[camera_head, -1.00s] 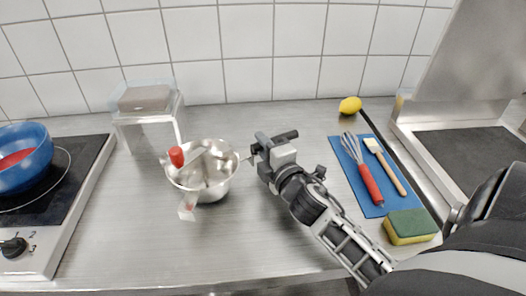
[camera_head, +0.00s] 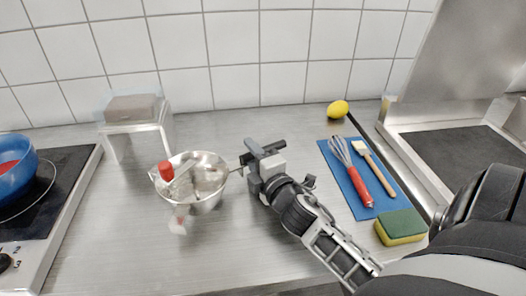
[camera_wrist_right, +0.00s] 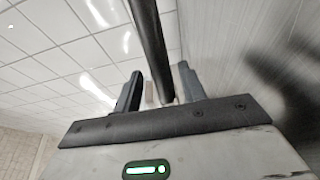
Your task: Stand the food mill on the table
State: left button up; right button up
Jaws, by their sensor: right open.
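The food mill (camera_head: 207,199) is a shiny metal bowl with a red crank knob (camera_head: 166,171), near the middle of the counter. Its open top faces up, and a pale foot shows at its front. Whether it rests fully level I cannot tell. A thin metal arm leads from its right rim to my right gripper (camera_head: 262,150), which is open beside the bowl. In the right wrist view a dark bar (camera_wrist_right: 150,45), apparently the mill's handle, runs between the open fingers (camera_wrist_right: 160,88). My left gripper is not in view.
A stove with a blue pot (camera_head: 14,180) is at the left. At the right are a blue mat (camera_head: 336,172) with a whisk and brush, a lemon (camera_head: 338,109) and a sponge (camera_head: 401,227). The counter in front is clear.

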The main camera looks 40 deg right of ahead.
jog(key=s, duration=0.3)
jog(key=s+a+b, duration=0.1)
jog(key=s, duration=0.3)
jog(key=s+a, duration=0.1)
jog(key=s, duration=0.2)
jog(key=shift+s+f+b, duration=0.15)
jog(key=shift+s+b, duration=0.15)
jog(key=shift+s, duration=0.05)
jog(key=shift+s+a, duration=0.1)
jog(key=shift+s, duration=0.25)
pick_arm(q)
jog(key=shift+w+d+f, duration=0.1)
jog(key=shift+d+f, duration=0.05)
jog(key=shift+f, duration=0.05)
pick_arm(e)
jog(key=shift+r, duration=0.25)
